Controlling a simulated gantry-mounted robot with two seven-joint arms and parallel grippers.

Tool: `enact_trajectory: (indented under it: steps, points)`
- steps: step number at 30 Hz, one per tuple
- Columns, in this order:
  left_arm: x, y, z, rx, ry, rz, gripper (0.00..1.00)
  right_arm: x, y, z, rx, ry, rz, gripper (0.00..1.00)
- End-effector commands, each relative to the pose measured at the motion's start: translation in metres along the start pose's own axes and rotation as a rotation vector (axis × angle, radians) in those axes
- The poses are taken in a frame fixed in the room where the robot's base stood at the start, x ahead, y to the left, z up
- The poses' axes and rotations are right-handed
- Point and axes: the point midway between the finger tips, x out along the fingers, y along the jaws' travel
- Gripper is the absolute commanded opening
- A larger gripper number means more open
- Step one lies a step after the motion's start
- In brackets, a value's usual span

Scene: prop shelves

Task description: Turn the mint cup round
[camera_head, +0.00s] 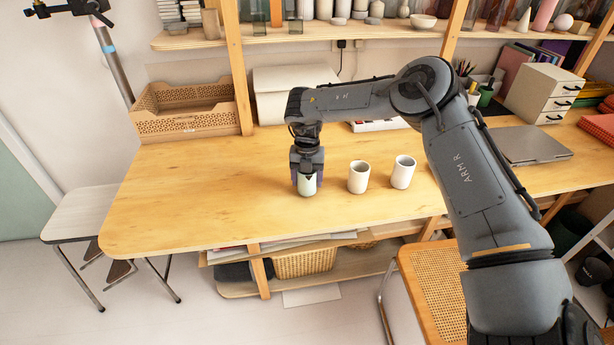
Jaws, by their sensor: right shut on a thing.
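The mint cup (307,187) stands on the wooden table (190,205), left of two white cups. My right gripper (307,176) comes down on it from above and is shut on it. The gripper hides the upper part of the cup. The cup looks upright and at table height; I cannot tell whether it touches the table.
Two white cups, a middle one (358,177) and a right one (403,172), stand close to the right of the mint cup. A wooden crate (190,128) sits at the back left. A laptop (527,145) lies at the right. The table's left part is clear.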

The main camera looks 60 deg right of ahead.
Motion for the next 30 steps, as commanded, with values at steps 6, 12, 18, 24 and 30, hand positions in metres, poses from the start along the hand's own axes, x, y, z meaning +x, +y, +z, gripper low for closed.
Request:
enact_trajectory:
  steps: [6,12,18,24,30]
  points:
    - [0.0028,0.0009,0.0008,-0.003,0.0,0.003,0.43,0.0034,0.0005,0.0,0.001,0.0,0.001,0.26]
    - [0.0024,0.0027,0.0002,-0.01,0.002,0.008,0.43,0.0033,0.0005,0.0,0.002,0.0,0.001,0.26]
    - [0.0023,0.0035,-0.0001,-0.013,0.003,0.011,0.43,0.0034,0.0006,0.0,0.002,0.0,0.001,0.26]
    - [0.0035,0.0032,0.0004,-0.012,0.003,0.01,0.43,0.0049,0.0006,0.0,0.002,-0.001,0.001,0.26]
    - [0.0059,0.002,0.0015,-0.006,0.002,0.005,0.43,0.0079,0.0007,0.0,0.002,-0.001,0.001,0.26]
